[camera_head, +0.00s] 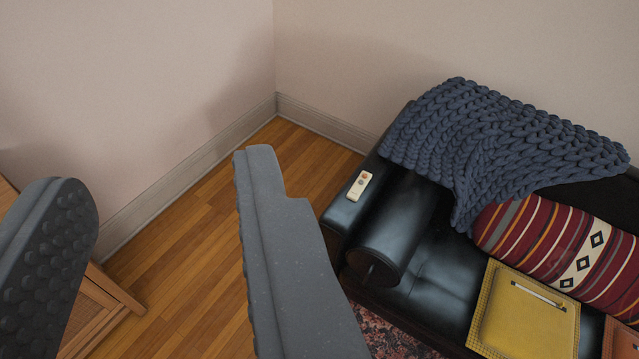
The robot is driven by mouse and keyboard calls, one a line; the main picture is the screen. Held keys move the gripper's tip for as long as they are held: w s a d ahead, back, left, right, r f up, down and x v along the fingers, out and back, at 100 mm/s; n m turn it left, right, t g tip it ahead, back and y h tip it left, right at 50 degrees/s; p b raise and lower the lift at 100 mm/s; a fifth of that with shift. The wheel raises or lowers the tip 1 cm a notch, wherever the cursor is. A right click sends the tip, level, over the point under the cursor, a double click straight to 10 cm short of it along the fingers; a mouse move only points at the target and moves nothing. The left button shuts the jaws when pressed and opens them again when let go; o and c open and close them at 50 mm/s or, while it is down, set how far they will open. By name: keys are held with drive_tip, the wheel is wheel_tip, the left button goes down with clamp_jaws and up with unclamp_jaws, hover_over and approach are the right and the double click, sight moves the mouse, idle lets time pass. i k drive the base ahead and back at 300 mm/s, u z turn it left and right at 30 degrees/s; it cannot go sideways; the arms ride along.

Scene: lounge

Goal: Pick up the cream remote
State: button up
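The cream remote (359,186) lies on the flat top of the black sofa's left arm (345,216). It is small and pale, with a red button or mark near its upper end. My gripper (160,185) is open, its two dark grey fingers wide apart at the left and centre of the picture.
A chunky blue knitted throw (490,145) covers the sofa back. A striped red cushion (550,245) and a yellow item (525,318) are on the seat. Wooden furniture (105,310) stands at lower left. Bare wood floor (190,255) lies between it and the sofa; walls meet behind.

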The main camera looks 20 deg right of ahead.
sight(357, 190)
drive_tip(key=u, duration=0.15)
drive_tip(key=i, duration=1)
drive_tip(key=z, duration=0.1)
